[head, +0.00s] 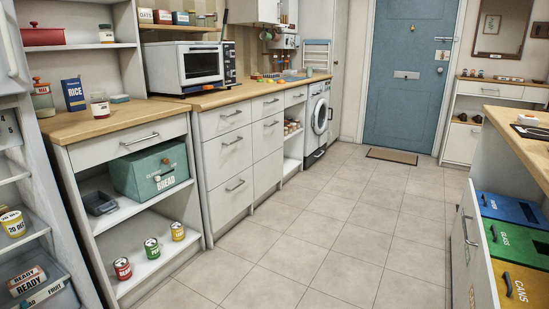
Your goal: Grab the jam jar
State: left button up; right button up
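A small glass jar with a dark red filling and a pale lid, which looks like the jam jar (100,106), stands upright on the wooden top of the left cabinet. Neither of my grippers shows in the head view, and nothing is seen touching either jar.
A blue rice box (73,95) and a red-lidded jar (42,100) stand left of the dark red jar. A green bread bin (150,172) and several cans sit on the shelves below. An open drawer with bins (509,207) juts in at right. The tiled floor (330,215) is clear.

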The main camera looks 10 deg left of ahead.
aim_at(101, 109)
jog(key=i, duration=1.75)
jog(key=i+u, duration=0.25)
jog(key=i, duration=0.15)
jog(key=i+l+u, duration=0.2)
jog(key=i, duration=0.2)
jog(key=i+l+u, duration=0.25)
jog(key=i+j, duration=0.1)
